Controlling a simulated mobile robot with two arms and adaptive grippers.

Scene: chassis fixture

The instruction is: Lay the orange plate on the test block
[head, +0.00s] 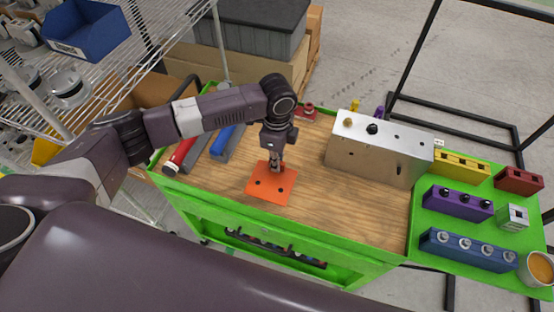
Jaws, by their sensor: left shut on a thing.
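The orange plate (272,186) is a flat square with dark holes, over the wooden top at the front middle of the cart. My left gripper (276,169) points down and is shut on the plate at its back edge. Whether the plate touches the wood or hangs just above it, I cannot tell. The test block (369,157), a silver metal box with several holes and a brass and a black knob on top, stands to the right of the plate, apart from it. My right gripper is not in view.
The green cart's wooden top (360,216) is clear in front of the block. Red, grey and blue bars (228,141) lie at the left. A small red part (306,112) is behind. A green side tray (428,225) holds coloured blocks and an orange-filled cup (538,268).

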